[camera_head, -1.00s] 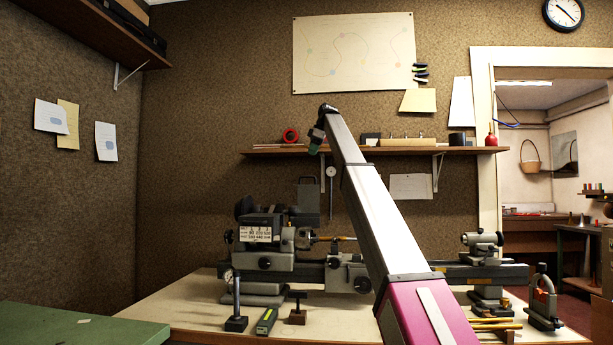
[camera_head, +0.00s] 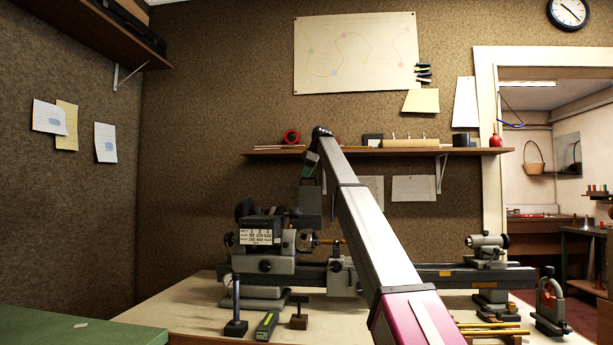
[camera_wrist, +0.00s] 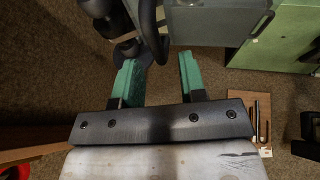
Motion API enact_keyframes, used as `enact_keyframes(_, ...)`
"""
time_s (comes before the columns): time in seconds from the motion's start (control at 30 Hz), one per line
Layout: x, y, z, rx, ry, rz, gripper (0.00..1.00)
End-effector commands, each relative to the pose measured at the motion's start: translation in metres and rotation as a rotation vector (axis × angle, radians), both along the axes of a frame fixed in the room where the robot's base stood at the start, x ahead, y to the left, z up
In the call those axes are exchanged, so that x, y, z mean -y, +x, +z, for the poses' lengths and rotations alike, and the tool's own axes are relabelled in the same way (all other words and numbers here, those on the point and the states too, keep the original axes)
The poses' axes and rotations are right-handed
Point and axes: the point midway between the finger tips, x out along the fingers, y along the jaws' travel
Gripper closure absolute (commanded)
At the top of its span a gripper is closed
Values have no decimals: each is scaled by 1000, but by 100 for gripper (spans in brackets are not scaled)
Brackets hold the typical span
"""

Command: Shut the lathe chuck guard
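The lathe (camera_head: 290,268) stands on the bench. Its chuck guard (camera_head: 310,201) appears as a grey plate standing upright behind and above the chuck area, with a dark loop handle on top. My gripper (camera_head: 310,164) is close to the top of that plate in the head view; I cannot tell if it touches. In the wrist view my gripper (camera_wrist: 158,74) has its two green fingers spread with a gap and nothing clearly held between them. A dark curved bar lies just beyond the fingers, beside a grey panel (camera_wrist: 212,32); I cannot tell for sure which lathe part each is.
A wall shelf (camera_head: 400,151) with a red tape roll (camera_head: 291,137) and other items runs behind my arm. A dial stand (camera_head: 236,315) and small tools stand at the bench's front. A green surface (camera_head: 80,325) is at the lower left.

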Motion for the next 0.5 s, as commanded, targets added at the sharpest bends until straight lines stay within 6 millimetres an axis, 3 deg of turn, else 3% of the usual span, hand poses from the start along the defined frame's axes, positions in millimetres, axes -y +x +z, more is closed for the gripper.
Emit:
enact_keyframes(0.1, -3, 2, -9, -1, 0, 0, 62)
enact_keyframes(0.37, -4, 2, -9, 0, -1, 0, 62)
enact_keyframes(0.47, -4, 2, -9, 0, -1, 0, 94)
enact_keyframes(0.5, -4, 2, -9, 0, -1, 0, 100)
